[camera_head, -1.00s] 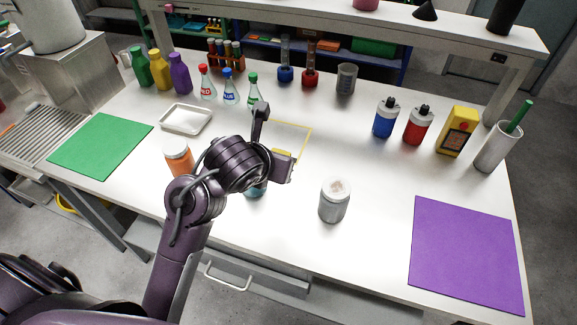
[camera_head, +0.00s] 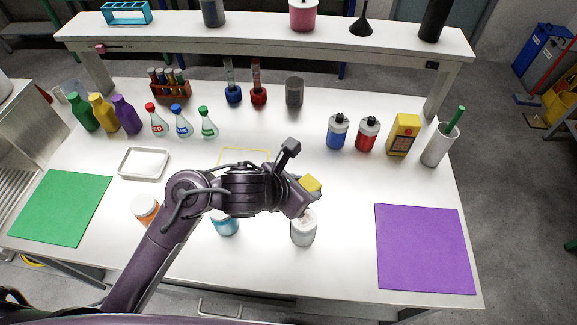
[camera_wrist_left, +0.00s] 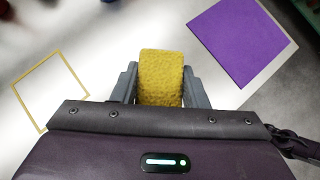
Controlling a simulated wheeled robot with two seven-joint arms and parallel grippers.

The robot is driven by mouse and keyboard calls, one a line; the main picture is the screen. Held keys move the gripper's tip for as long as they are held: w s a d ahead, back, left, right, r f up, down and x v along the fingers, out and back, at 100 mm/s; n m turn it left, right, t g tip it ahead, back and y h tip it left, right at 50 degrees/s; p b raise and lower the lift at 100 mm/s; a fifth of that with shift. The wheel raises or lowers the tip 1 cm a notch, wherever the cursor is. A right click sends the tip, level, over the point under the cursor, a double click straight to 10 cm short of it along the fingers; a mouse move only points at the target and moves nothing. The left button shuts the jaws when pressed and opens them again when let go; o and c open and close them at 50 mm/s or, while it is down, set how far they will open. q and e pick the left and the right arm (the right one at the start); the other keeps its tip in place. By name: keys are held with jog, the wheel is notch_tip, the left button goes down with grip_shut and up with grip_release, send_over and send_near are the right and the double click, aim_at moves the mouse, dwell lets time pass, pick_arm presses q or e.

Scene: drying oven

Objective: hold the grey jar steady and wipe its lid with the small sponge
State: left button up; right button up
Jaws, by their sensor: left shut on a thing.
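The grey jar (camera_head: 303,232) stands upright on the white table, near its front. Its lid is partly covered by my left gripper in the head view. My left gripper (camera_head: 305,190) is shut on the small yellow sponge (camera_head: 312,183) and is over or just behind the jar's lid. The sponge also shows between the two fingers of my left gripper (camera_wrist_left: 161,88) in the left wrist view (camera_wrist_left: 161,75). The jar is hidden in that view, and I cannot tell whether the sponge touches the lid. My right gripper is not in view.
A purple mat (camera_head: 424,248) lies to the right, a green mat (camera_head: 62,207) at the left. Bottles and flasks stand farther back.

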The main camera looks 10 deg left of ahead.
pick_arm(q)
jog(key=shift+s+d+r, duration=0.1)
jog(key=shift+s+d, duration=0.05)
jog(key=shift+f+m, duration=0.3)
jog(key=shift+f, duration=0.05)
jog(key=shift+d+f+b, duration=0.1)
jog(key=shift+f+b, duration=0.85)
jog(key=shift+b, duration=0.05)
jog(key=shift+f+b, duration=0.75)
jog(key=shift+f, duration=0.05)
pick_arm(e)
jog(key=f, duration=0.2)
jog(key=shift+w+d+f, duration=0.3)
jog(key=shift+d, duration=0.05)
